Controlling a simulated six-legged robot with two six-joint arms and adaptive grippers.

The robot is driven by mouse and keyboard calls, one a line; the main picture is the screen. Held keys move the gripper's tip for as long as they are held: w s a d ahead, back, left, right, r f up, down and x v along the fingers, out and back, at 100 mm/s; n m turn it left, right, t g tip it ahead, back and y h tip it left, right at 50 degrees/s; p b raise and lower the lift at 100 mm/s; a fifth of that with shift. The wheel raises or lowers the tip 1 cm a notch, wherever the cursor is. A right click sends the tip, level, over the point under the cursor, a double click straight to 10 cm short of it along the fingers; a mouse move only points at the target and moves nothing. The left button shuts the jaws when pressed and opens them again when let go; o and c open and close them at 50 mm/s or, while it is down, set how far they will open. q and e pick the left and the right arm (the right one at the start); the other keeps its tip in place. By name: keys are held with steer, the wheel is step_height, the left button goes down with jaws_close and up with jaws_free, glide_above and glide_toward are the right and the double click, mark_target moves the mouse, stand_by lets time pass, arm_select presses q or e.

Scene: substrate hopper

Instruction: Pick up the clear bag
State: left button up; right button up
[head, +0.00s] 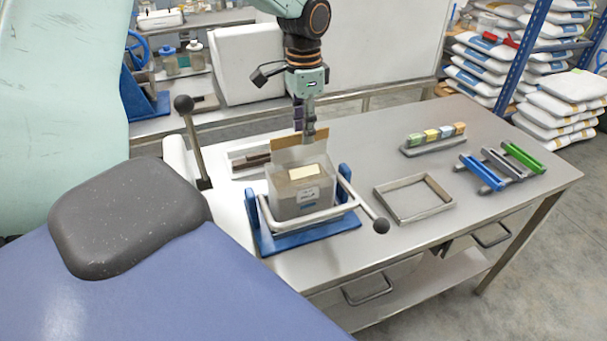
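The clear bag (302,196) stands upright in a blue and white cradle (305,238) on the metal table. It looks boxy and see-through, with grey contents, a pale label and a tan upper strip. My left gripper (305,138) points down from the top of the picture. Its fingertips overlap the upper edge of the tan strip in the head view. The fingers appear narrow and nearly edge-on, so I cannot tell whether they are open, or touch the bag. My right gripper is not in view.
A ball-ended lever (381,225) sticks out right of the cradle, and another (192,140) rises to its left. An empty metal frame (414,197), a rack of coloured blocks (435,138) and coloured clips (482,172) lie to the right. Bare tabletop separates them.

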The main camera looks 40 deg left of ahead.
mark_target(297, 138)
arm_select(q)
steer(key=f, duration=0.3)
steer(key=s+a+f, duration=0.1)
steer(key=shift+f, duration=0.3)
steer(key=shift+w+d+f, duration=0.1)
steer(key=shift+w+f, duration=0.15)
steer(key=shift+f, duration=0.15)
steer(key=shift+d+r, duration=0.1)
steer(key=shift+d, duration=0.1)
steer(key=shift+s+r, duration=0.15)
steer(key=shift+s, duration=0.1)
steer(key=c, duration=0.3)
steer(key=shift+a, duration=0.2)
steer(key=c, duration=0.3)
steer(key=shift+w+d, duration=0.1)
steer(key=shift+w, duration=0.15)
jaws_close()
steer(key=shift+w, duration=0.1)
